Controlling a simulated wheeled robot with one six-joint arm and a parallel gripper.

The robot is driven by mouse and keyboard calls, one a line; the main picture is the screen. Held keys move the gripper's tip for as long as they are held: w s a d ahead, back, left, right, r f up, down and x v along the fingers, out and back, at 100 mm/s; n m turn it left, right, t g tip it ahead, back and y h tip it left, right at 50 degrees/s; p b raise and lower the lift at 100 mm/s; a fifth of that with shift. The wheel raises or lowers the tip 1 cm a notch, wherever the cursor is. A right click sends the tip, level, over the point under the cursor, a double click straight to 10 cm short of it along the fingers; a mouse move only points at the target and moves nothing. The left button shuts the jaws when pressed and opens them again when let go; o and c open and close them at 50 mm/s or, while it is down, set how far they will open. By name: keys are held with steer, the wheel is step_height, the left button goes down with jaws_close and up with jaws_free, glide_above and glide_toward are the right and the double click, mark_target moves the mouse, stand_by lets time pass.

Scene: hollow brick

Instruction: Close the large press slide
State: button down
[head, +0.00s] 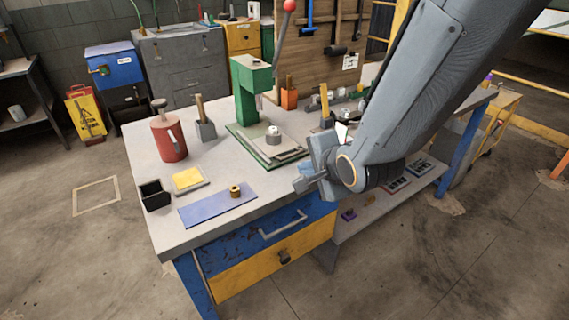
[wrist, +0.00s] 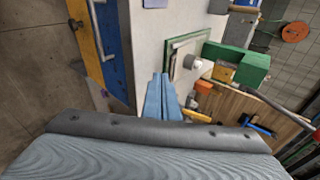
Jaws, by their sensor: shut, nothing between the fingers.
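The green press (head: 252,92) stands on the workbench, with a lever ending in a red knob. A flat slide plate (head: 284,151) lies on the press's green-edged base and seems to stick out toward the front. A small pale cylinder (head: 273,135) sits on the plate. In the wrist view the press (wrist: 243,65), plate (wrist: 182,68) and cylinder (wrist: 193,62) lie beyond the fingers. My gripper (head: 303,183) is shut and empty, in front and right of the plate near the bench's front edge. Its fingers (wrist: 158,90) are together and apart from the plate.
A red can (head: 168,140), black box (head: 154,194), yellow pad (head: 188,179) and blue mat (head: 217,205) with a brass piece occupy the left of the bench. Drawers (head: 280,225) are below its front edge. An orange holder (head: 289,98) stands behind the press base.

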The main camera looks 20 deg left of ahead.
steer(key=x, duration=0.4)
steer(key=p+x, duration=0.1)
steer(key=x, duration=0.4)
steer(key=shift+a+f+p, duration=0.1)
steer(key=shift+a+p, duration=0.2)
steer(key=shift+a, duration=0.25)
steer(key=w+a, duration=0.1)
steer(key=w+a+p, duration=0.1)
steer(key=shift+w+f, duration=0.3)
steer(key=shift+w+a+f, duration=0.2)
steer(key=shift+w+a, duration=0.1)
steer(key=shift+w, duration=0.15)
steer(key=shift+w, duration=0.1)
